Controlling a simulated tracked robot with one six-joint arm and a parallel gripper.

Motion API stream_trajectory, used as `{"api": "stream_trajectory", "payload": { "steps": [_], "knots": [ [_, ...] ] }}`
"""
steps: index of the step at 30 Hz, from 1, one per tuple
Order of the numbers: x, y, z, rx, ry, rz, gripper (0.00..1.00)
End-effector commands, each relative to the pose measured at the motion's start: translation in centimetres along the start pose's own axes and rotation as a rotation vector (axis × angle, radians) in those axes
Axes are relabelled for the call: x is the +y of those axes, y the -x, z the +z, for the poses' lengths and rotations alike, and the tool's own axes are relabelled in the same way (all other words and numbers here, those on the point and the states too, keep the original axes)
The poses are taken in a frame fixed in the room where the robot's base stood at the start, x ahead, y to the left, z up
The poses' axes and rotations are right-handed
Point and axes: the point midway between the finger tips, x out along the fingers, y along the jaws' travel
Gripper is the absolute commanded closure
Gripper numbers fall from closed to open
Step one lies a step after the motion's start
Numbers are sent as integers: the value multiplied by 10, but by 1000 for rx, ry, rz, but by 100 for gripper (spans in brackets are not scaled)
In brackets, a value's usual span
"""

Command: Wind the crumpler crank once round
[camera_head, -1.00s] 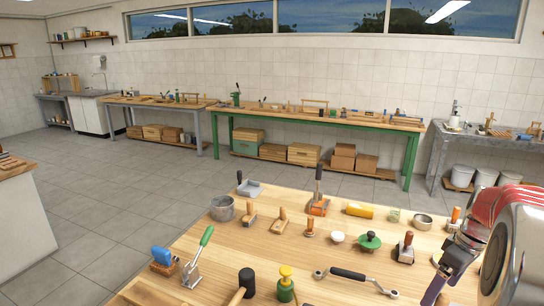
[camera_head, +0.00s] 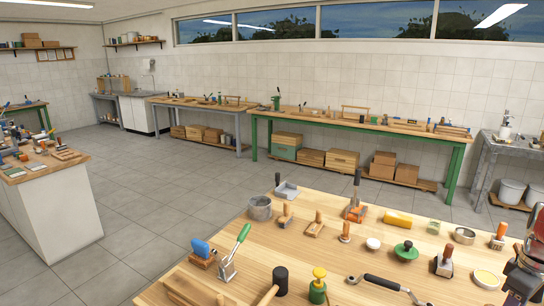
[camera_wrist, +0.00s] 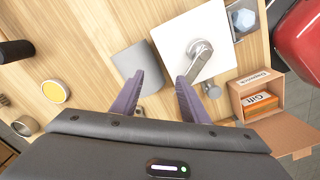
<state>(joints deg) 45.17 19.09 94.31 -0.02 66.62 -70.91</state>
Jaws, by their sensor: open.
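In the wrist view, a shiny metal crank-like lever (camera_wrist: 197,57) with a round hub sits on a white square block (camera_wrist: 172,38). I cannot tell for certain that this is the crumpler. My gripper (camera_wrist: 160,76) is open above it, with two purple fingers. The right fingertip overlaps the lower end of the lever in the picture; contact cannot be told. Nothing shows held between the fingers. In the head view, a bent metal rod with a black grip (camera_head: 383,283) lies on the near wooden bench (camera_head: 290,250).
A red rounded object (camera_wrist: 300,45) is at upper right. Several hand tools crowd the bench, such as a green-handled lever tool (camera_head: 235,250).

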Motion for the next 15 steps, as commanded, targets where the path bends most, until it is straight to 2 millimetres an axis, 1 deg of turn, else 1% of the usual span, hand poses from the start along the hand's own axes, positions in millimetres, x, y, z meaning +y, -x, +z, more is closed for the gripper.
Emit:
{"api": "stream_trajectory", "payload": {
  "steps": [5, 15],
  "knots": [
    [0, 5, 0, 1, -1, 1, 59],
    [1, 24, 1, 1, -2, 1, 59]
  ]
}}
